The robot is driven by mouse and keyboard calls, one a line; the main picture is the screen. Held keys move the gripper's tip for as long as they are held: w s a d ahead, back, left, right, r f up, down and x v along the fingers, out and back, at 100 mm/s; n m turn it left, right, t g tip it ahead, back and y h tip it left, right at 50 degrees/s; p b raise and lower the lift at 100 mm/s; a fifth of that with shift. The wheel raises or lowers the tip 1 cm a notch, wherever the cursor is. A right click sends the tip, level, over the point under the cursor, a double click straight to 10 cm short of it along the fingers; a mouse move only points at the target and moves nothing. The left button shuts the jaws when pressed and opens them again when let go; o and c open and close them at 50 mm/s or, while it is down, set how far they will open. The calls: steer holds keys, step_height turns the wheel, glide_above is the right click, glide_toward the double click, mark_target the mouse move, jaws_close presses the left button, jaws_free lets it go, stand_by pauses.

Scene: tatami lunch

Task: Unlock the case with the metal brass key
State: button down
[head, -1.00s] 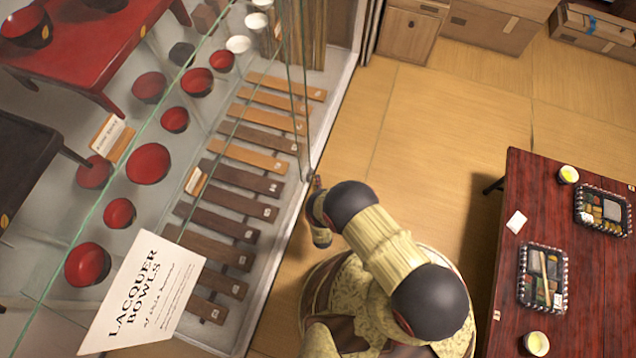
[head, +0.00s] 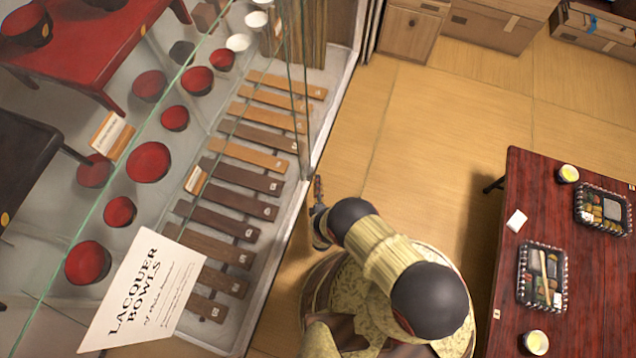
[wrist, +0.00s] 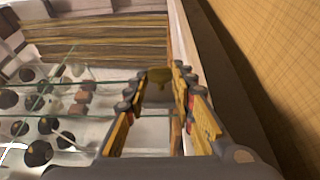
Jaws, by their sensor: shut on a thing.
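The case is a large glass display case with a pale frame (head: 297,215), filling the left of the head view; its glass and frame also show in the wrist view (wrist: 182,50). My gripper (head: 318,188) is close beside the case's right edge, near a glass panel corner. The key is held at the fingertips. The lock cannot be made out in either view, nor whether the key touches the case.
The case holds red bowls (head: 148,162), wooden slats (head: 235,205) and a "Lacquer Bowls" sign (head: 145,290). A dark red table (head: 510,270) with lunch trays and cups stands at right. The tatami floor (head: 430,130) between is clear.

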steer(key=shift+a, duration=0.15)
steer(key=c, duration=1.5)
jaws_free()
steer(key=shift+r, duration=0.1)
steer(key=shift+r, duration=4.85)
